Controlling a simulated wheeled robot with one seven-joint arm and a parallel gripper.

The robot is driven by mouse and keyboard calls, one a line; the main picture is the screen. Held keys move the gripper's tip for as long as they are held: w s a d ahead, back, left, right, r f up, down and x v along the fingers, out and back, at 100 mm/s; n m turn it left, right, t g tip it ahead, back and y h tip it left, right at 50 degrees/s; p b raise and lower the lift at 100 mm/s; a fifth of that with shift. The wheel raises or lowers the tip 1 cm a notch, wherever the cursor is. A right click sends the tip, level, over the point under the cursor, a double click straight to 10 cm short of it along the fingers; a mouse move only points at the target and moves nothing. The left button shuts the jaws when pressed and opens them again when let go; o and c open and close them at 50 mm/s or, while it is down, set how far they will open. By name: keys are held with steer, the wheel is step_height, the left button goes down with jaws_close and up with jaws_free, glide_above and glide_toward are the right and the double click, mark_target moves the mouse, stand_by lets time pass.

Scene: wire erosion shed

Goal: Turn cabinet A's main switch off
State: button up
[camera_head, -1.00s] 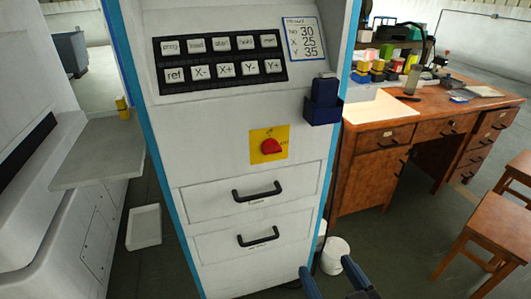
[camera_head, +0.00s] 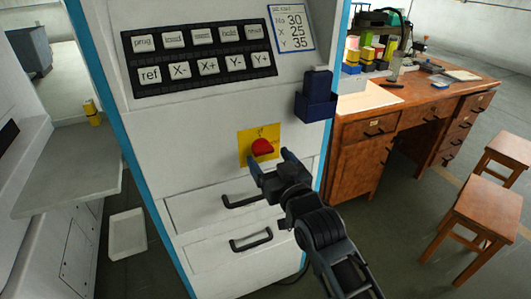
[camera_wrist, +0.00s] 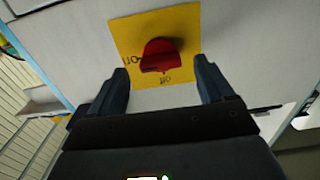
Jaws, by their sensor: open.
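A red rotary switch (camera_head: 262,148) sits on a yellow plate (camera_head: 246,152) on the front of the white cabinet (camera_head: 215,120), above two drawers. My gripper (camera_head: 268,165) is open just in front of and below the switch. In the wrist view the red knob (camera_wrist: 159,54) shows between and a little beyond the two fingertips of my gripper (camera_wrist: 160,82), and nothing is held. The yellow plate (camera_wrist: 188,20) bears dark markings on its left and below the knob. I cannot tell whether the fingers touch the knob.
Two black drawer handles (camera_head: 243,200) stick out below the switch. A blue holder (camera_head: 315,103) juts from the cabinet's right edge. A wooden desk (camera_head: 385,128) and stools (camera_head: 478,222) stand at the right. A grey shelf (camera_head: 75,165) is at the left.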

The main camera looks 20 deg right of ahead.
mark_target(263, 149)
steer(key=shift+w, duration=1.4)
steer(key=c, duration=1)
